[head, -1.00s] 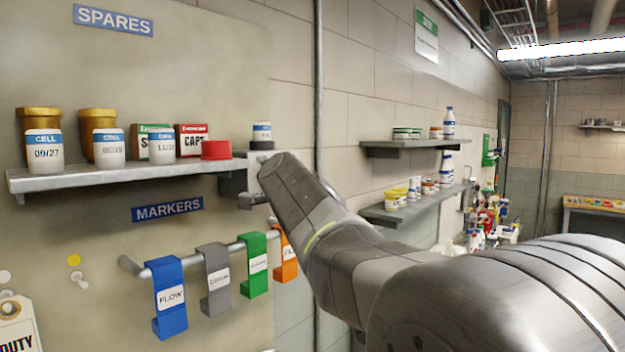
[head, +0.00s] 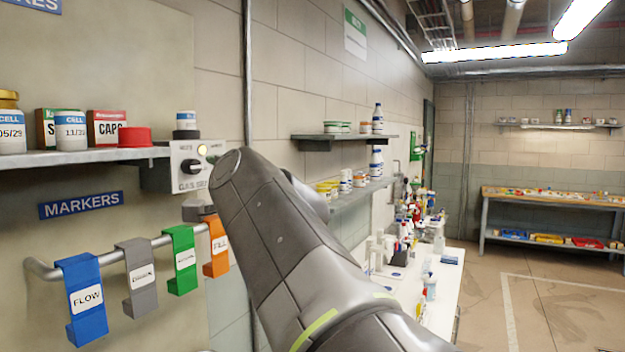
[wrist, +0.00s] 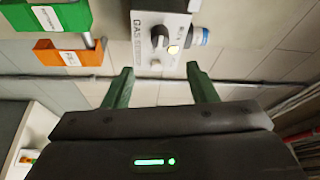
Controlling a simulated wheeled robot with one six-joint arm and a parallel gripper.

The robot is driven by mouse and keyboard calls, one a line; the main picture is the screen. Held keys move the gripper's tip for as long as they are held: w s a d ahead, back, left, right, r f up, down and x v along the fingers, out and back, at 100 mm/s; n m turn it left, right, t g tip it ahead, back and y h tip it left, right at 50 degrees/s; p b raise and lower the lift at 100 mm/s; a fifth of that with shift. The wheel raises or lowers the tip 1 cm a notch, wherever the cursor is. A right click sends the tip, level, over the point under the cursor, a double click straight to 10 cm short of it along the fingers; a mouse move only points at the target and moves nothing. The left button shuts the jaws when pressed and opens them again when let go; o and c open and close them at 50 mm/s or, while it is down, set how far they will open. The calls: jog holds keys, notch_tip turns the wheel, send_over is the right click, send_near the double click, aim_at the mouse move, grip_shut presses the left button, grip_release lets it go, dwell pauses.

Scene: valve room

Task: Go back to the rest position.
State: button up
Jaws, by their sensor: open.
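My gripper (wrist: 162,80) shows in the wrist view with its two green fingers spread and nothing between them. Beyond the fingertips is a light grey gas box (wrist: 152,22) with a dark knob and a lit yellow lamp. The box (head: 180,180) also shows in the head view, at the right end of the spares shelf, with its knob and lamp in sight.
A shelf (head: 60,158) holds cell jars, boxes and a red cap (head: 134,137). Below it, blue, grey, green (head: 181,262) and orange (head: 216,246) markers hang on a rail. A cluttered white bench (head: 440,300) stands beyond my arm. Open floor (head: 560,310) lies at right.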

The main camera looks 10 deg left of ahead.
aim_at(194, 168)
jog(key=shift+s+d, duration=0.25)
jog(key=shift+d, duration=0.05)
jog(key=p+x, duration=0.3)
jog(key=x, duration=1.1)
jog(key=shift+r, duration=0.1)
jog(key=shift+s+d, duration=0.1)
jog(key=shift+s, duration=0.1)
